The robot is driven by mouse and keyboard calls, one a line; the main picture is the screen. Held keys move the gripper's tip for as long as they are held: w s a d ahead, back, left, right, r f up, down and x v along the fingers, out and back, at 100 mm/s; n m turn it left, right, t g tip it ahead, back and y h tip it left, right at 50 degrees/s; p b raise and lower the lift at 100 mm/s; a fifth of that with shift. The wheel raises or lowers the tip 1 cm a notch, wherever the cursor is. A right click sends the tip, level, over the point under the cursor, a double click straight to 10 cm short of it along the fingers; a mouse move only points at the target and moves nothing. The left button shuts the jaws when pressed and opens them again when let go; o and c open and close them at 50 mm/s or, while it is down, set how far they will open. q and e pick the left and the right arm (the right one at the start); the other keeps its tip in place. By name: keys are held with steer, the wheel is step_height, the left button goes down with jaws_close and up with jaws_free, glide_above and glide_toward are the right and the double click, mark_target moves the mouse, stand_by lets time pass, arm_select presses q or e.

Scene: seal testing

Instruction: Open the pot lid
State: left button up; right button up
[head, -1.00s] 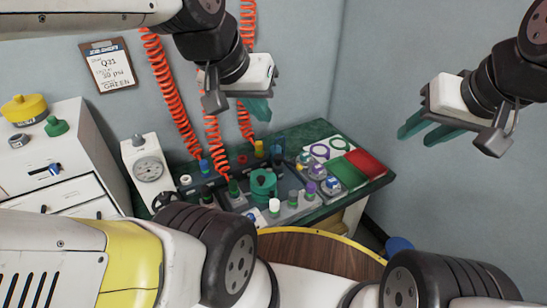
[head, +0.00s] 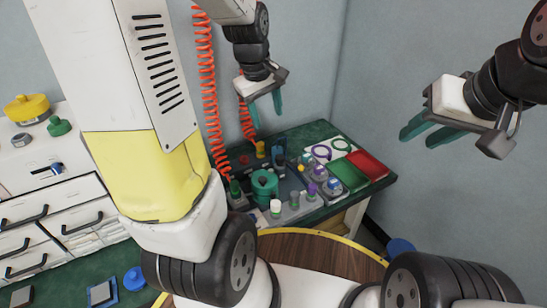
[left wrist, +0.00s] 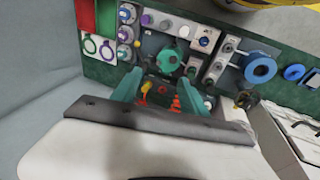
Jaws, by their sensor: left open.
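The green round pot (head: 265,187) stands on the bench among small fittings. A small dark knob shows on top, so its lid (head: 263,180) appears to be on. The pot also shows in the left wrist view (left wrist: 167,62), just beyond and between my left fingertips. My left gripper (head: 266,112) points down, open and empty, above the bench and clear of the pot. Its two teal fingers show apart in the left wrist view (left wrist: 162,80). My right gripper (head: 420,136) hangs at the right by the wall, fingers apart and empty, far from the pot.
Small caps and valves crowd around the pot. A red tray (head: 368,164) and a green tray (head: 349,176) lie to its right. Orange coiled hoses (head: 208,85) hang at the back. White drawers (head: 50,225) stand at left. A round wooden top (head: 320,250) is in front.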

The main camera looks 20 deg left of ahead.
arm_select(q)
steer(key=w+a+f+n+g, duration=0.1)
steer(key=w+a+f+n, duration=0.15)
steer(key=f, duration=0.55)
steer(key=w+a+f+n+g, duration=0.1)
steer(key=w+f+n, duration=0.3)
steer(key=f, duration=0.4)
steer(key=n+g, duration=0.1)
steer(key=n, duration=0.1)
glide_above(262, 178)
steer(key=shift+y, duration=0.4)
step_height(262, 178, down, 8)
steer(key=shift+d, duration=0.1)
step_height(262, 178, down, 8)
steer(key=shift+r, duration=0.15)
steer(key=shift+c, duration=0.4)
jaws_close()
